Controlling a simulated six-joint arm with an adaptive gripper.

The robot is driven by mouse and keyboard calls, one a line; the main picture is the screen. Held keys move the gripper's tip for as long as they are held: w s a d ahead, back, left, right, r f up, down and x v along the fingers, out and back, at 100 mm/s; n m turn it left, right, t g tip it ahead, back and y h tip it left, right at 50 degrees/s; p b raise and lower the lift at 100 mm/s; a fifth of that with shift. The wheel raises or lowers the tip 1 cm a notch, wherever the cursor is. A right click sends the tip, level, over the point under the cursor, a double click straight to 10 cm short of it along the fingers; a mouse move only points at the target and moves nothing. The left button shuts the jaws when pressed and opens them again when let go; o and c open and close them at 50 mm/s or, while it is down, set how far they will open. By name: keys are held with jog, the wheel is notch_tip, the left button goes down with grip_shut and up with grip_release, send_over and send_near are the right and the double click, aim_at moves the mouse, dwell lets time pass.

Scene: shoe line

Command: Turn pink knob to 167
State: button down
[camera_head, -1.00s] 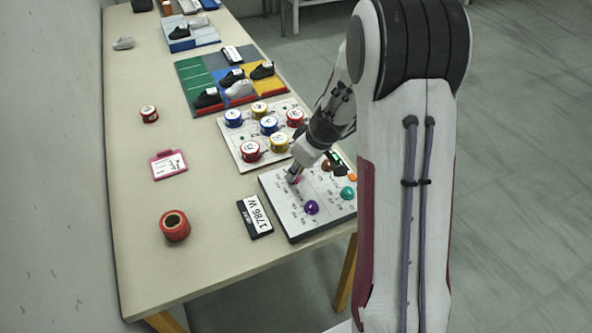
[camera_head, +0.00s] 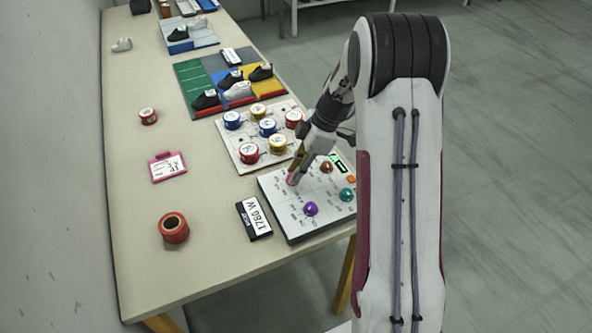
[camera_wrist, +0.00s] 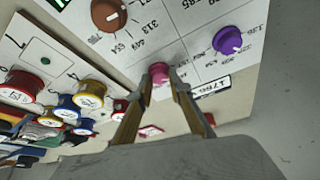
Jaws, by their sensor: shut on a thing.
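The pink knob (camera_head: 291,180) is on the white knob panel (camera_head: 285,228), at its upper left in the head view. My gripper (camera_head: 294,177) reaches down to it from above right. In the wrist view the pink knob (camera_wrist: 158,71) sits between the two fingertips of my gripper (camera_wrist: 160,82), which are shut on it. The numbers around the pink knob are too hidden and small to read, and its pointer cannot be made out.
The panel also bears a purple knob (camera_head: 311,209), a brown knob (camera_head: 326,167), a teal knob (camera_head: 346,194) and an orange button (camera_head: 351,179). A black-and-white label plate (camera_head: 254,218) lies left of the panel. A board with several coloured spools (camera_head: 249,153) stands behind.

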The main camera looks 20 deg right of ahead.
jog(key=shift+n, duration=0.5)
jog(key=c, duration=1.8)
grip_release()
jog(key=shift+c, duration=0.2)
jog(key=shift+m, duration=0.4)
jog(key=m, duration=0.2)
jog(key=m+t+h, duration=0.1)
jog(key=m, duration=0.1)
jog(key=shift+s+a+m+t, duration=0.1)
jog(key=shift+s+m+t, duration=0.1)
jog(key=shift+m+t, duration=0.15)
jog(key=shift+s+a+m+t+h, duration=0.1)
jog(key=shift+m+t+h, duration=0.3)
jog(key=shift+m, duration=1)
jog(key=shift+s+a+m+t+h, duration=0.15)
jog(key=shift+m+h, duration=0.35)
jog(key=shift+m, duration=0.85)
jog(key=shift+w+m+h, duration=0.1)
jog(key=shift+m+h, duration=0.2)
jog(key=shift+m, duration=0.4)
jog(key=shift+a+m+h, duration=0.15)
jog(key=shift+m+h, duration=0.55)
jog(key=shift+m, duration=1.1)
